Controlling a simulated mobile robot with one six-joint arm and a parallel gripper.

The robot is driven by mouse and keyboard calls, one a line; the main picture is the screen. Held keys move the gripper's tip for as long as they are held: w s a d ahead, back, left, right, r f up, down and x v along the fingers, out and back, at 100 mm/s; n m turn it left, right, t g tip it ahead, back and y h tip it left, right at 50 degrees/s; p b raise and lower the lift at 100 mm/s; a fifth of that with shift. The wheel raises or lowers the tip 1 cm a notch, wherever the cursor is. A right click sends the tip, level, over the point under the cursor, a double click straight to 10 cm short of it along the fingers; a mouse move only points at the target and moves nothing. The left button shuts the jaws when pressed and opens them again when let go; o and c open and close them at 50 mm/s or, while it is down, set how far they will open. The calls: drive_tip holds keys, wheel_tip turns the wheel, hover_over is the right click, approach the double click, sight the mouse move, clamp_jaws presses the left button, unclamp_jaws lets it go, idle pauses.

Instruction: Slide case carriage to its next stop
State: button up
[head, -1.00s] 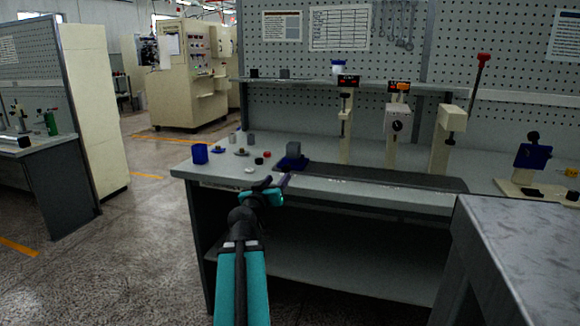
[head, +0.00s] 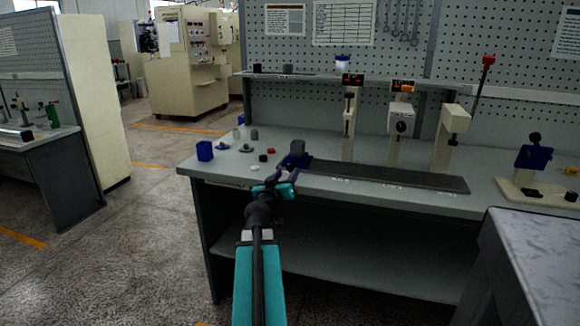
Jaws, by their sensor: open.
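The case carriage, a blue base with a grey block on it (head: 297,150), stands at the left end of a dark flat track (head: 390,177) on the workbench. Three cream stations stand along the back of the track: a left press (head: 348,125), a middle one with a dial (head: 400,120) and a right one with a red-knobbed lever (head: 452,130). My gripper (head: 284,178) is open and empty at the bench's front edge, just in front of the carriage. Its fingers appear apart from the carriage, though the exact gap is hard to tell.
A blue bin (head: 205,151) and several small parts lie on the bench left of the carriage. A blue fixture on a cream base (head: 533,158) stands at the right. A grey table (head: 535,250) fills the lower right. The track right of the carriage looks clear.

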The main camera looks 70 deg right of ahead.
sight(290, 168)
drive_tip(key=shift+w+d+p, duration=0.2)
drive_tip(key=shift+d+p, duration=0.4)
drive_tip(key=shift+d, duration=1.5)
